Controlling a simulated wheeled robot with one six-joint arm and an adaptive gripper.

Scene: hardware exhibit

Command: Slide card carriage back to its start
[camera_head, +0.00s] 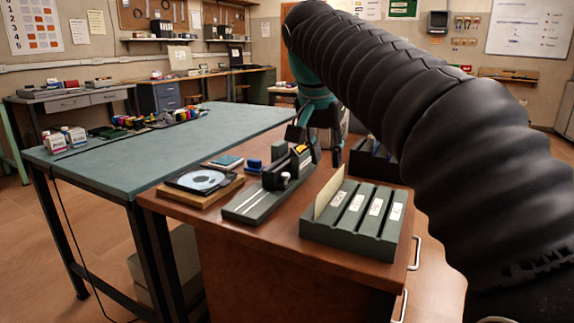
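The card carriage (275,180) looks like a dark block on a dark green slotted base (250,207), which has two pale lines along its near part. My gripper (316,150) points down just behind and right of the carriage. Its fingertips are partly hidden, so contact and finger opening cannot be told.
A green slotted rack (352,237) with white labels and an upright cream card (328,194) stands at the right. A disc device (200,180) on a wooden tray and blue blocks (254,166) lie left. A long green table (190,147) adjoins; its middle is clear.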

